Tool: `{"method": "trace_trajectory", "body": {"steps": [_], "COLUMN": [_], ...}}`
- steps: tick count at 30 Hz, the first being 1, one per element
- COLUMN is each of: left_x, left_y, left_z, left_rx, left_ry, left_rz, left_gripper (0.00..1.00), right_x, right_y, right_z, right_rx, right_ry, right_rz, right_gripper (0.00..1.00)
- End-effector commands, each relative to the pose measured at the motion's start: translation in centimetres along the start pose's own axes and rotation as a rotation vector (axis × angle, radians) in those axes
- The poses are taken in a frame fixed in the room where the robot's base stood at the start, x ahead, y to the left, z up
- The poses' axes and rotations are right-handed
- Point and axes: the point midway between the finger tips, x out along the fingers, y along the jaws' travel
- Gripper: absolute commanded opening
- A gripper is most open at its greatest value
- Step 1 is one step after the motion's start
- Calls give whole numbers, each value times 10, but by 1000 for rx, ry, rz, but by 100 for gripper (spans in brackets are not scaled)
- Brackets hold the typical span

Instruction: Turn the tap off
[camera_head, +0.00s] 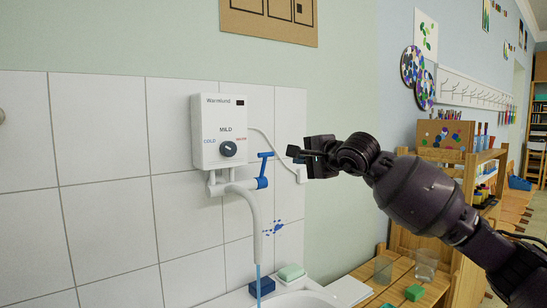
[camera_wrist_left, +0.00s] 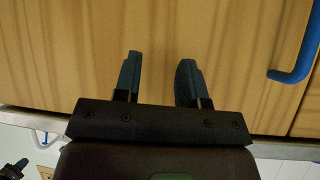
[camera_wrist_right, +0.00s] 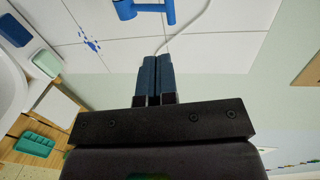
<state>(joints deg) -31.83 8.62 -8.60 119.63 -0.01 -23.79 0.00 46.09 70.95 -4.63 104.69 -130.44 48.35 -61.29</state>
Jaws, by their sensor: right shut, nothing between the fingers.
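The white water heater (camera_head: 219,125) with a dial hangs on the tiled wall. Its blue tap handle (camera_head: 264,170) sticks out at the lower right. A pale spout (camera_head: 254,215) bends down, and a thin blue stream (camera_head: 258,282) runs from its end towards the sink (camera_head: 300,299). My right gripper (camera_head: 293,152) is shut and empty, just right of the tap handle with a small gap. In the right wrist view the shut fingers (camera_wrist_right: 157,76) point towards the blue handle (camera_wrist_right: 150,10), which lies ahead. My left gripper (camera_wrist_left: 158,78) is open and empty, facing a wooden cabinet front.
A blue block (camera_head: 262,287) and a green soap-like piece (camera_head: 291,272) lie at the sink's back edge. A wooden shelf unit (camera_head: 465,165) with craft items stands to the right. A blue cabinet handle (camera_wrist_left: 300,65) is at the right of the left wrist view.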

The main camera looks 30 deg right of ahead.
Motion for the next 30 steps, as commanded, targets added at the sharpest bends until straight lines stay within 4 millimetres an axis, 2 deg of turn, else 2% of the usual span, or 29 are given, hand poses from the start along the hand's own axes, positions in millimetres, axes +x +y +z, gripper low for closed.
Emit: {"method": "trace_trajectory", "body": {"steps": [12, 15, 21, 30], "left_x": [3, 3, 4, 5], "left_y": [2, 2, 2, 2], "left_z": [4, 3, 4, 5], "left_rx": [-2, -2, -1, -1], "left_ry": [-5, -2, -6, -7], "left_rz": [2, 3, 3, 4], "left_gripper": [38, 38, 38, 38], "right_x": [73, 86, 104, 110], "right_y": [1, -4, -10, -12], "right_z": [1, 0, 0, 0], "right_rx": [5, 4, 3, 1], "right_ry": [-2, -2, -1, -1], "right_rz": [1, -1, 0, 0], "right_gripper": [0, 0, 0, 0]}}
